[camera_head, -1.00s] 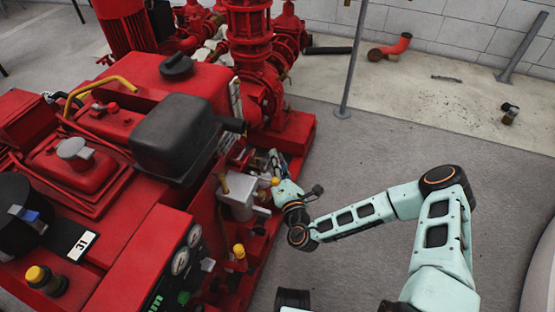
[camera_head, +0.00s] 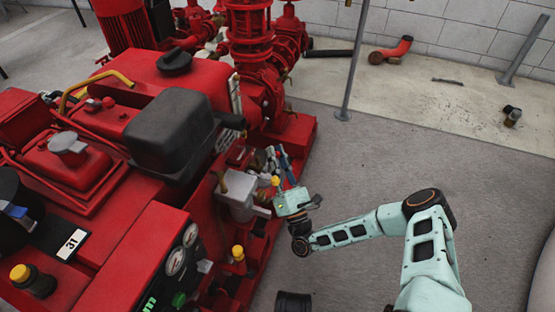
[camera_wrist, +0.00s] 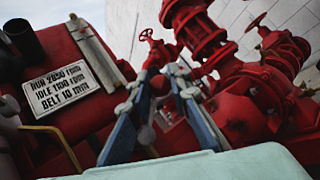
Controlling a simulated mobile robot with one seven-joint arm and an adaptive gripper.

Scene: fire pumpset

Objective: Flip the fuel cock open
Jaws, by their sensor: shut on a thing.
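My gripper (camera_head: 276,156) is at the side of the red engine, beside a pale grey box (camera_head: 238,190) with a yellow knob (camera_head: 276,181) near it. In the wrist view its two blue-grey fingers (camera_wrist: 158,88) reach up and away from the camera with a gap between them. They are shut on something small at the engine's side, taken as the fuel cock. The cock itself is too small and too hidden by the fingers to make out, and its lever position cannot be told.
The red engine (camera_head: 125,120) with a black box-shaped part (camera_head: 172,135) fills the left. Red pump pipes (camera_head: 255,60) stand behind my gripper, with a red handwheel (camera_wrist: 160,50) beyond the fingers. A grey pole (camera_head: 354,60) stands farther back.

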